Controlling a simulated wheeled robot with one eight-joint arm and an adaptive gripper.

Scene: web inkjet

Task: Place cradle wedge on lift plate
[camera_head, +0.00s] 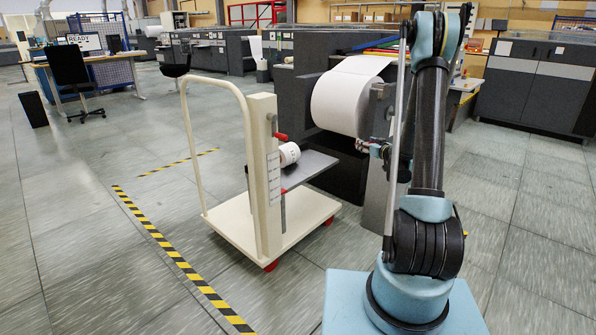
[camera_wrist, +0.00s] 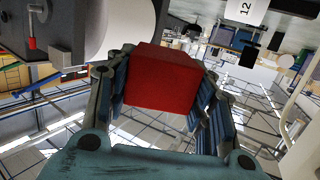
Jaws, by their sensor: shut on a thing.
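The lift plate (camera_head: 318,163) is a flat grey plate on the post of a cream lift trolley (camera_head: 262,170). A small white roll (camera_head: 288,155) sits on it near the post. The cradle wedge appears as a red block (camera_wrist: 163,72) in the wrist view. My gripper (camera_wrist: 168,92) is shut on it, with a finger on each side. In the head view my gripper (camera_head: 375,150) is small and mostly hidden behind my arm, right of the plate. The wedge cannot be made out there. The gap between wedge and plate cannot be judged.
A large white paper roll (camera_head: 347,103) on a dark machine stands behind the plate; it also fills the upper left of the wrist view (camera_wrist: 115,28). The trolley's handle (camera_head: 190,130) rises on the left. Floor left of the yellow-black tape (camera_head: 165,245) is clear.

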